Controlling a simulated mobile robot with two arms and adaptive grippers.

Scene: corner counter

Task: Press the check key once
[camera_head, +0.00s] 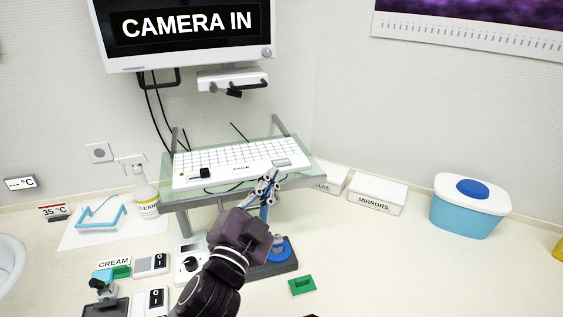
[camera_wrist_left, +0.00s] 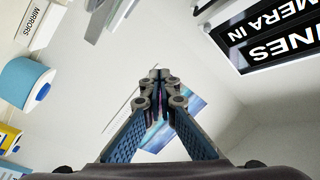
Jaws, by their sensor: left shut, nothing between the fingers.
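A white keyboard (camera_head: 225,158) lies on a glass shelf (camera_head: 310,170) below the screen. Its front edge carries a small dark word that I cannot read surely. A grey key or patch (camera_head: 281,162) sits at its right end; I cannot tell whether it is the check key. My left gripper (camera_head: 274,175) is shut and empty, its tips at the keyboard's front right edge, just below the grey patch. I cannot tell whether they touch. In the left wrist view the closed fingertips (camera_wrist_left: 157,75) point away from the camera, and no key shows beyond them. My right gripper is not in view.
The screen (camera_head: 190,28) reads "CAMERA IN". A white MIRRORS box (camera_head: 377,196) and a blue-and-white tub (camera_head: 471,207) stand right. A green block (camera_head: 302,285) lies in front. The right counter front is clear.

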